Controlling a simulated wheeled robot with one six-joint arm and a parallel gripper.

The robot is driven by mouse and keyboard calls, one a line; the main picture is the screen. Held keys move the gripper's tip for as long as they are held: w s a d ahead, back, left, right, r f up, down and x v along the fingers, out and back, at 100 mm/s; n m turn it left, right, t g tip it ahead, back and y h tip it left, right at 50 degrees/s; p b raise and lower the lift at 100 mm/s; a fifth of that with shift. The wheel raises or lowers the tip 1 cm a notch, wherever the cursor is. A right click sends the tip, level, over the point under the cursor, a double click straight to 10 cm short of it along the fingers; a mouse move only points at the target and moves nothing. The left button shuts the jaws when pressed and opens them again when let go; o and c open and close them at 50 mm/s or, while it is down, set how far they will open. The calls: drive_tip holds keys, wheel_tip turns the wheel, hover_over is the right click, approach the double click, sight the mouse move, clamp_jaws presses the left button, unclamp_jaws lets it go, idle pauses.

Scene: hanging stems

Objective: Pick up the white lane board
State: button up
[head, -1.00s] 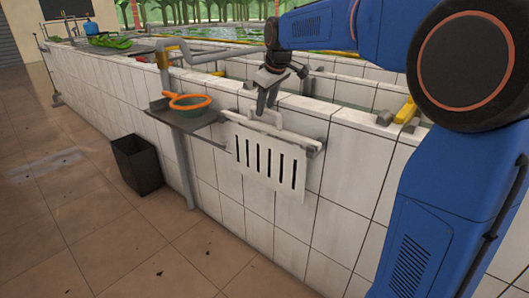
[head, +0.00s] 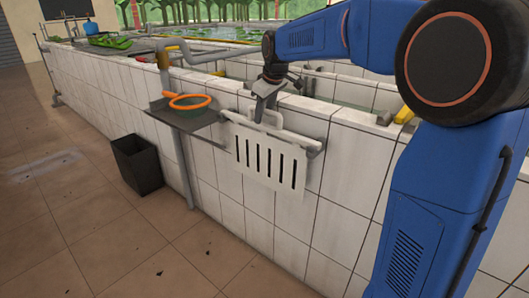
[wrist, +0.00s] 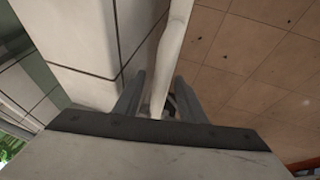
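The white lane board (head: 270,167) is a flat white panel with several dark vertical slots and a raised handle on top. It hangs upright at a grey rail (head: 316,147) on the tiled wall. My gripper (head: 262,112) is above the board, with its fingers pointing down at the handle. In the wrist view, the fingers of my gripper (wrist: 160,100) stand apart, one on each side of the white board's edge (wrist: 174,40). Gaps seem to show beside it, so the gripper looks open. The fingertips are partly hidden, and I cannot tell whether they touch it.
A black bin (head: 137,165) stands on the tiled floor below. A yellow-handled tool (head: 404,114) lies on the wall top at right. The floor before the board is clear.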

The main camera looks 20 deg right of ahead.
drive_tip(key=shift+c, duration=0.2)
clamp_jaws()
